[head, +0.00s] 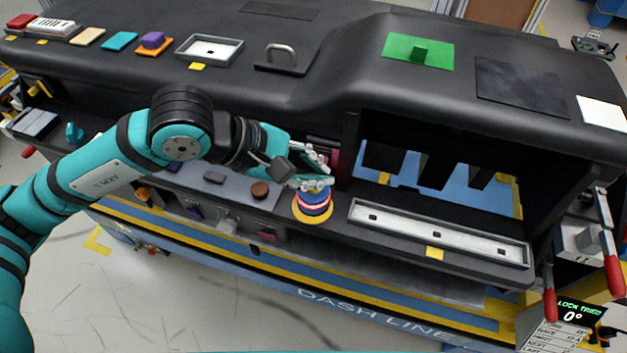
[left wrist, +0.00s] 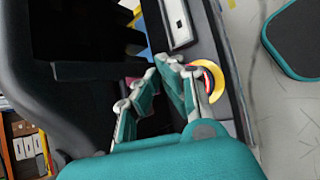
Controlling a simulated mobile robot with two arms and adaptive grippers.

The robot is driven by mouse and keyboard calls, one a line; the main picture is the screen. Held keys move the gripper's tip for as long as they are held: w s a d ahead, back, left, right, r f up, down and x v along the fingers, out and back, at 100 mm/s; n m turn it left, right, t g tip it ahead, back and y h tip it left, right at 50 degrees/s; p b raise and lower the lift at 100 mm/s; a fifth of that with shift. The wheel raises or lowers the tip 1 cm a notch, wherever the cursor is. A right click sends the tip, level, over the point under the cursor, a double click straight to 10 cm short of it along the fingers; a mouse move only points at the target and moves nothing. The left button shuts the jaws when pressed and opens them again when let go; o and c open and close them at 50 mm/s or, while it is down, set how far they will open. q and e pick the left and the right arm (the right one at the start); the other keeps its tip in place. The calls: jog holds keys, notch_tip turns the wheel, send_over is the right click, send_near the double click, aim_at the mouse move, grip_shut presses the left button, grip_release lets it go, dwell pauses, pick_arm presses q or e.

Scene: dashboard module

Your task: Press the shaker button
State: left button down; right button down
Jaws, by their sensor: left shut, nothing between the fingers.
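A round blue button-like piece (head: 312,205) with a lit red-white band and a yellow ring base stands on the dashboard's lower ledge; it appears to be the shaker button. My left gripper (head: 318,174) reaches in from the left, with its fingertips at the top of this piece and partly covering it. I cannot tell whether they touch. In the left wrist view the yellow ring (left wrist: 217,76) shows just right of the gripper (left wrist: 155,82), and a finger hides part of it. The gripper is shut and empty. My right gripper is not in view.
A brown round knob (head: 260,189) sits left of the piece on the ledge. A long silver tray (head: 440,235) lies to its right, below an open bay. The dashboard's black overhang (head: 310,90) is above and behind my arm.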

pick_arm(q)
jog(key=shift+r, duration=0.1)
jog(key=shift+r+p, duration=0.95)
jog(key=shift+r, duration=1.45)
